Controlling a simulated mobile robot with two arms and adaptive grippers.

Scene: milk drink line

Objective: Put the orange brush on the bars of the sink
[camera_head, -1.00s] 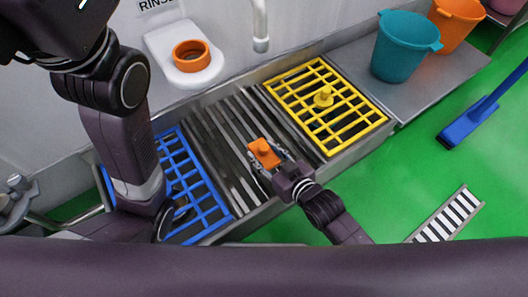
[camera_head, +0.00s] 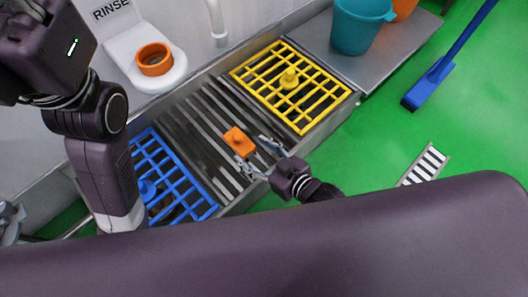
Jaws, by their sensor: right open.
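The orange brush (camera_head: 238,141) is a small block with a knob on top. It lies on the bare metal bars (camera_head: 205,119) of the sink, between the blue and yellow grids. My right gripper (camera_head: 254,155) is open just in front of the brush, its fingers spread and apart from it. My left arm comes down at the left; its gripper is hidden behind my own body at the bottom.
A yellow grid (camera_head: 335,95) with a yellow knobbed piece (camera_head: 289,78) covers the right of the sink. A blue grid (camera_head: 181,187) with a blue knobbed piece (camera_head: 148,190) covers the left. A tap (camera_head: 218,22) hangs behind. A teal bucket (camera_head: 358,28) stands at the right.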

